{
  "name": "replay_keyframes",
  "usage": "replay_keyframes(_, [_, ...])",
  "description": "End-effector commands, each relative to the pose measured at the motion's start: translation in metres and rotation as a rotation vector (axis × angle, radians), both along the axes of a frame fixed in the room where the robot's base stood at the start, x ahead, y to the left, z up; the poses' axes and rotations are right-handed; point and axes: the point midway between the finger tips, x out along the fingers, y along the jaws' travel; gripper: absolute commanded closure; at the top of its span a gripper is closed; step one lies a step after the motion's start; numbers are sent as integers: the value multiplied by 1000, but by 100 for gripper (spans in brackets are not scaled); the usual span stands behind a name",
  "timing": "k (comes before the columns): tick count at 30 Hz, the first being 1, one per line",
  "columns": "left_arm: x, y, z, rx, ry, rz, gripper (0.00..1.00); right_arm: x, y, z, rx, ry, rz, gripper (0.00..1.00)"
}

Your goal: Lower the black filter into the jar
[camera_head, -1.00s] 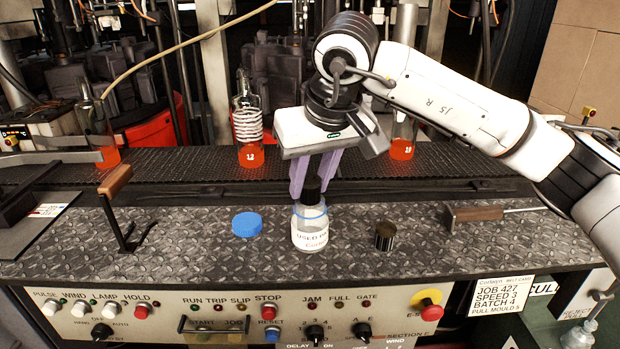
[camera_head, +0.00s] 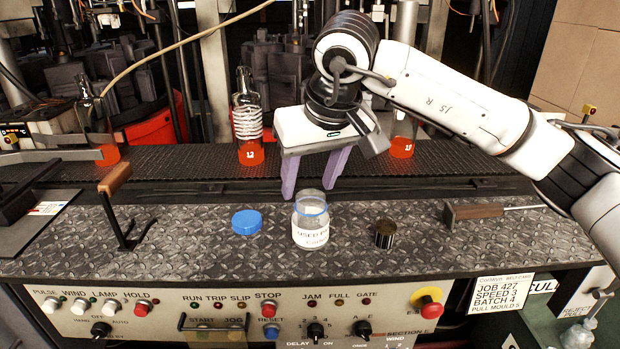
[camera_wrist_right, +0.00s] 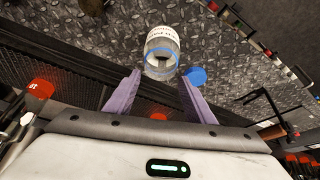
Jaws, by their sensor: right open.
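The clear glass jar (camera_head: 311,218) with a white label and a blue ring at its neck stands upright on the diamond-plate bench. It also shows in the right wrist view (camera_wrist_right: 161,40). A dark shape, which looks like the black filter (camera_wrist_right: 160,59), shows inside the jar's mouth in the right wrist view; its depth is hard to tell. In the head view I cannot make out the filter. My right gripper (camera_head: 308,191) is open and empty just above the jar, with its two purple fingers apart. My left gripper is not in view.
A blue lid (camera_head: 247,222) lies left of the jar. A dark metal cylinder (camera_head: 386,235) stands to its right, with a wooden-handled tool (camera_head: 478,211) beyond. A lever (camera_head: 118,205) stands at left. Bottles with glowing orange bases (camera_head: 250,152) stand on the belt behind.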

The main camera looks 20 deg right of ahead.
Motion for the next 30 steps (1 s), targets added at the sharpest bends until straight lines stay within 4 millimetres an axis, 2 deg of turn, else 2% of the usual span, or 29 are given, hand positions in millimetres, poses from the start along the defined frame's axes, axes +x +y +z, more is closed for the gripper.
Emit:
replay_keyframes(6, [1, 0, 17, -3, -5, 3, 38, 0, 0, 19, 0, -1, 0, 51])
replay_keyframes(14, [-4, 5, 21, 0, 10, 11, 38, 0, 0, 40, 0, -1, 0, 51])
replay_keyframes(30, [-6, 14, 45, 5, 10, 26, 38, 0, 0, 80, 0, 0, 0, 51])
